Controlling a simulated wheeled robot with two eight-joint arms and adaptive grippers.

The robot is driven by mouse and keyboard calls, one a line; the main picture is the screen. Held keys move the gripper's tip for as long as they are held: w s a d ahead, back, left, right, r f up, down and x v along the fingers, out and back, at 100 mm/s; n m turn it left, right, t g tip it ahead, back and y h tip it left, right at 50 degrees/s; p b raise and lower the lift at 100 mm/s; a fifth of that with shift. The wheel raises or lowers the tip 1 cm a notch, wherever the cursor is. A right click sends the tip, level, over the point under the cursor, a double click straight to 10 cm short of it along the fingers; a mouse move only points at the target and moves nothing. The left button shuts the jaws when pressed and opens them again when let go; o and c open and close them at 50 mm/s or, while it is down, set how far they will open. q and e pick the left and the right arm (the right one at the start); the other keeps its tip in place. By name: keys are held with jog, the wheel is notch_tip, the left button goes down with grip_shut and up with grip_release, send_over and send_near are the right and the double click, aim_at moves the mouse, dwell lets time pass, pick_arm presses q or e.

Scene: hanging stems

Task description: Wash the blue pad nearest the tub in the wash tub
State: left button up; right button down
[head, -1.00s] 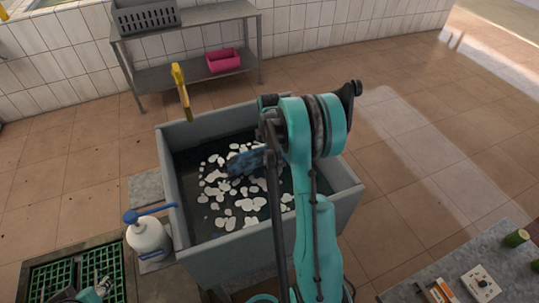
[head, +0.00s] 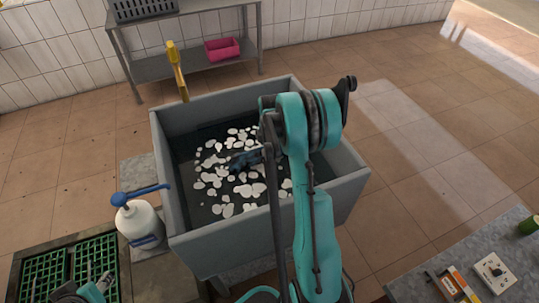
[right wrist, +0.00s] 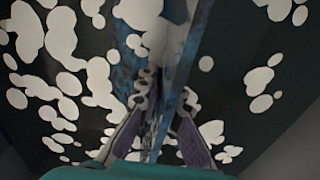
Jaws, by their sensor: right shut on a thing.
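The grey wash tub (head: 255,237) holds dark water with white foam patches. My right arm reaches over it, and my right gripper (head: 246,158) is low inside the tub, at the foam. In the right wrist view my right gripper (right wrist: 162,105) is shut on the blue pad (right wrist: 122,78), which extends away between the fingers. Foam covers part of the pad, and the pad is hardly visible in the head view. My left gripper (head: 95,287) is at the lower left by the green crates; its jaw opening is unclear.
A white pump bottle (head: 139,222) with a blue top stands left of the tub. A yellow-handled tool (head: 176,68) rises at the tub's back edge. Green crates (head: 45,273) lie lower left. A metal shelf with a pink bin (head: 222,49) stands behind. A grey table (head: 500,247) is lower right.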

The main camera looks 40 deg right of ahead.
jog(key=shift+d+f, duration=0.15)
dwell(0.3)
jog(key=d, duration=0.1)
jog(key=s+d, duration=0.1)
jog(key=d, duration=0.3)
jog(key=shift+s, duration=0.3)
jog(key=shift+w+a, duration=0.35)
jog(key=shift+a, duration=0.8)
jog(key=shift+w+a, duration=0.35)
jog(key=shift+a, duration=0.75)
jog(key=shift+w+a, duration=0.35)
jog(key=shift+a, duration=0.8)
jog(key=shift+s+d, duration=0.35)
jog(key=shift+d, duration=0.8)
jog(key=shift+s+d, duration=0.35)
jog(key=shift+d, duration=0.75)
jog(key=shift+s+d, duration=0.35)
jog(key=shift+d, duration=0.8)
notch_tip(320, 180, up, 36)
jog(key=p, duration=2.4)
jog(key=shift+r, duration=0.2)
jog(key=shift+f, duration=0.1)
